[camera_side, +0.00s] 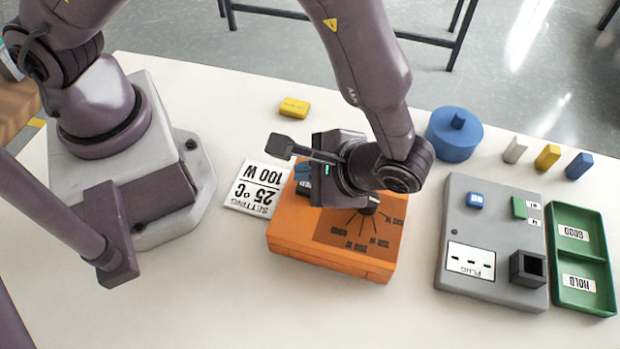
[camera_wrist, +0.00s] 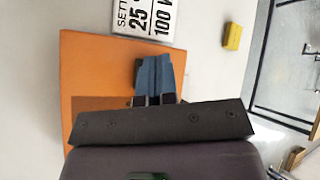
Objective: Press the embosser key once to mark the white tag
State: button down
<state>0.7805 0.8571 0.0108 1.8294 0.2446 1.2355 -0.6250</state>
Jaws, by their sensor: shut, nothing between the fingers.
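My gripper (camera_side: 303,176) is over the left part of the orange box (camera_side: 330,258), its blue fingers partly hidden by my wrist in the side view. In the wrist view my gripper (camera_wrist: 154,62) is shut, with its fingers together and nothing between them, above the orange box (camera_wrist: 92,70). I cannot tell whether the tips touch it. A small blue key (camera_side: 475,199) sits on the grey panel (camera_side: 460,220) to the right; no label names it as the embosser key. A small whitish block (camera_side: 515,150) stands upright behind the panel; I cannot tell whether it is the white tag.
A white settings card (camera_side: 252,190) lies left of the orange box. A yellow block (camera_side: 294,107) lies behind it. A blue cylinder (camera_side: 453,140), a green two-part tray (camera_side: 600,250) and a black open socket (camera_side: 527,268) are at the right. The front table is clear.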

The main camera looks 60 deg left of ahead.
jog(key=shift+f, duration=0.8)
dwell(0.7)
dwell(0.3)
jog(key=shift+r, duration=1.05)
jog(key=shift+r, duration=0.1)
jog(key=shift+r, duration=2.45)
